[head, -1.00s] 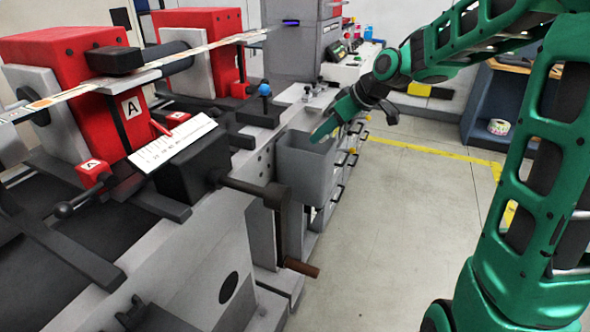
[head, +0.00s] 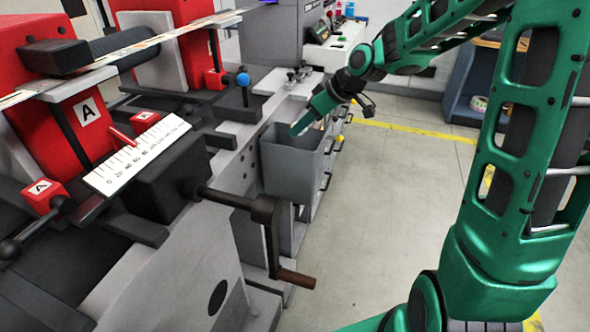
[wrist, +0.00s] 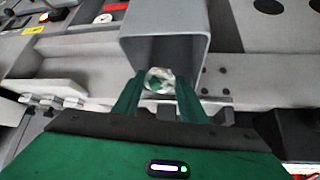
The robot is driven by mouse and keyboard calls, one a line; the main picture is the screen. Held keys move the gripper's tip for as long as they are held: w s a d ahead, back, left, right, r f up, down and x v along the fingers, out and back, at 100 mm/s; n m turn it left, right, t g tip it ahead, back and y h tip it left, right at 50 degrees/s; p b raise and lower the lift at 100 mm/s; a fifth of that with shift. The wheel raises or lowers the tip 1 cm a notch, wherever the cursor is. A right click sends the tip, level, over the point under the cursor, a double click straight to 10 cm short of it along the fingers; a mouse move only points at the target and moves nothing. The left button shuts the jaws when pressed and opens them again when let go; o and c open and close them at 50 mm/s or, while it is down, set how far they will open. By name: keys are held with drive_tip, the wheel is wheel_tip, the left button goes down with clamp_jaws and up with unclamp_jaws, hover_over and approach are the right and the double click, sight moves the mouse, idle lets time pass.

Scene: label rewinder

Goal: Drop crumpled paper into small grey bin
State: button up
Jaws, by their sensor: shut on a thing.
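The small grey bin (head: 291,172) hangs on the side of the machine in the head view, with its open top facing up. My gripper (head: 296,132) is at the bin's mouth, its fingers pointing down to the left. In the wrist view the crumpled paper (wrist: 159,80), white with some green, sits between the fingertips of my gripper (wrist: 158,84), which is shut on it. The bin (wrist: 165,22) opens right beyond the fingertips there. The paper cannot be made out in the head view, and how deep the fingertips are inside the bin is hard to tell.
The machine's crank with a brown handle (head: 296,278) sticks out in front of the bin. A white ruler plate (head: 137,155) and a blue-topped knob (head: 243,80) are on the machine. The floor (head: 385,190) to the right is clear.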

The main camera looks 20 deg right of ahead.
drive_tip(key=shift+f, duration=0.75)
drive_tip(key=o, duration=1.1)
drive_tip(key=v, duration=1)
drive_tip(key=shift+s+d+r, duration=0.15)
drive_tip(key=shift+d+r, duration=0.05)
drive_tip(key=shift+r, duration=0.05)
drive_tip(key=s+d+f+m+g+h, duration=0.1)
drive_tip(key=s+d+m, duration=0.3)
drive_tip(key=s, duration=0.7)
drive_tip(key=s+d+f+m+g+h, duration=0.2)
drive_tip(key=s+d+f+m+g, duration=0.1)
drive_tip(key=s, duration=0.8)
drive_tip(key=s+d+f+m+g+h, duration=0.1)
drive_tip(key=s+d+m, duration=0.4)
drive_tip(key=s, duration=0.6)
drive_tip(key=shift+s+d+f+m+g+h, duration=0.15)
drive_tip(key=shift+d+f+m+g, duration=0.1)
drive_tip(key=shift+f+m, duration=0.4)
drive_tip(key=shift+s+d+f+m+g+h, duration=0.15)
drive_tip(key=shift+f+m+g, duration=0.1)
drive_tip(key=shift+f+m, duration=0.4)
